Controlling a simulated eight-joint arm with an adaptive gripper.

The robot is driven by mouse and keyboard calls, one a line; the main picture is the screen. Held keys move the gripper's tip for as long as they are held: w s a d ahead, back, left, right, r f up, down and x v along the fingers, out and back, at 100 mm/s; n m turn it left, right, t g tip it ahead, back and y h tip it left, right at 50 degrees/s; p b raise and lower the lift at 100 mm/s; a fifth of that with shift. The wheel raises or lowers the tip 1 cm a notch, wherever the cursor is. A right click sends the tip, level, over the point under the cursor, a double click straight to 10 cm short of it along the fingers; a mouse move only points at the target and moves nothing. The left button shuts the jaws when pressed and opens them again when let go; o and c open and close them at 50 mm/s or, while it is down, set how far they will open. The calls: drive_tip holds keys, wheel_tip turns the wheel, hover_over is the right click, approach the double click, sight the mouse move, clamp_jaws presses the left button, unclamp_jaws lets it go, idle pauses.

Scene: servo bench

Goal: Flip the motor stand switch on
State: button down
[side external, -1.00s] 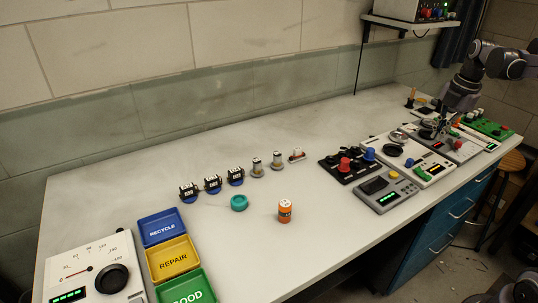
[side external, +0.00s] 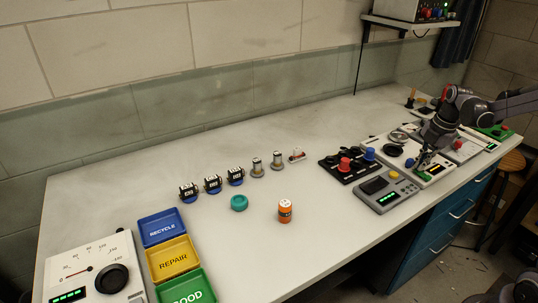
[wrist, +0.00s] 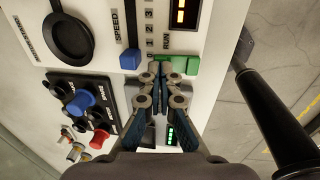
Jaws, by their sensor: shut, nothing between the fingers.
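The motor stand panel (wrist: 100,12) is white, with a large black knob, a SPEED slider with a blue handle (wrist: 130,59) and a RUN label. A green switch (wrist: 193,65) sits under the RUN label in the wrist view. My gripper (wrist: 162,68) is shut and empty. Its fingertips are right at the left part of the green switch and partly cover it; I cannot tell whether they touch. In the side external view the white panel (side external: 441,169) lies at the right of the bench, with my gripper (side external: 419,170) low over its front part.
A grey device (side external: 386,190) with a display stands just in front. A black panel (side external: 340,170) with red and blue knobs is to the left. Other panels lie behind, toward the bench's far end. The bench middle holds small parts and an orange can (side external: 285,211).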

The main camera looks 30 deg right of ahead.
drive_tip(key=shift+w+f+g, duration=0.2)
drive_tip(key=shift+f+g, duration=0.15)
drive_tip(key=shift+g, duration=0.15)
drive_tip(key=shift+s, duration=0.2)
drive_tip(key=shift+s+r, duration=0.25)
drive_tip(key=shift+s, duration=0.35)
wheel_tip(320, 180, up, 14)
drive_tip(key=w, duration=0.2)
idle(0.6)
